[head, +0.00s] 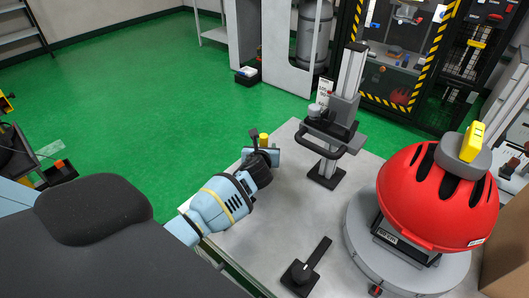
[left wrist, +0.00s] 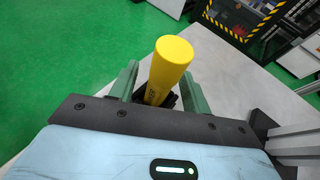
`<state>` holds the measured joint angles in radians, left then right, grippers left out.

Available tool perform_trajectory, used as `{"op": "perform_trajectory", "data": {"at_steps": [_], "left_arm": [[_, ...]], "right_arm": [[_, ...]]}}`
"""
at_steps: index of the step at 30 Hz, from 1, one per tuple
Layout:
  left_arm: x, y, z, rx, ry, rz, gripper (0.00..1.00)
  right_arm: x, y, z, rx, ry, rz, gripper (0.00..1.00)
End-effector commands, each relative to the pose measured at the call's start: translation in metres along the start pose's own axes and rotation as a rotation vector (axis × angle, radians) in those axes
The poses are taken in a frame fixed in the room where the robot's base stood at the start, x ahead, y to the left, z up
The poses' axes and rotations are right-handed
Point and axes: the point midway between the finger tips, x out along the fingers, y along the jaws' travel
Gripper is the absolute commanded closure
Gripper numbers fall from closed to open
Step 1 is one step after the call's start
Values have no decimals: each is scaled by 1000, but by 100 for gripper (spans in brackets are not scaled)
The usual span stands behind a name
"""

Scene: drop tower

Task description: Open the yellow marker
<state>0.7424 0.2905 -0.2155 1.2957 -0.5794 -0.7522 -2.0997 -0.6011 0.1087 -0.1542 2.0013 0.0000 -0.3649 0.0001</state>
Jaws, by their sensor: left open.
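The yellow marker (left wrist: 168,72) stands up between the two green fingers of my left gripper (left wrist: 160,78) in the left wrist view. The fingers are open, one on each side of it; I cannot tell whether either touches it. Its lower end is hidden by the gripper, with something dark around its base. In the head view only its yellow top (head: 263,139) shows, just beyond my left gripper (head: 264,153), over the far left part of the grey table (head: 268,222). My right gripper is not in view.
A red helmet (head: 425,205) with a yellow block (head: 472,141) above it sits on a round base at the right. A grey upright stand (head: 343,100) is right of my left gripper. A black lever (head: 306,268) lies near the front. Green floor is clear beyond the table's left edge.

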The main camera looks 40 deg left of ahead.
Motion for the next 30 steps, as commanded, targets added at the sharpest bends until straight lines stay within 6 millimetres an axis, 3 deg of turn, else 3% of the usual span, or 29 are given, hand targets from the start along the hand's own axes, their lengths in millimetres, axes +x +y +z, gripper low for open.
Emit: {"op": "perform_trajectory", "data": {"at_steps": [5,16,24,30], "left_arm": [[0,0,1,0,-1,-1,52],[0,0,1,0,-1,-1,99],[-1,0,4,-1,-3,-1,100],[-12,0,33,-1,-10,-2,100]], "right_arm": [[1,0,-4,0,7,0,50],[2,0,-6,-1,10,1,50],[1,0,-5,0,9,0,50],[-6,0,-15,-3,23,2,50]]}}
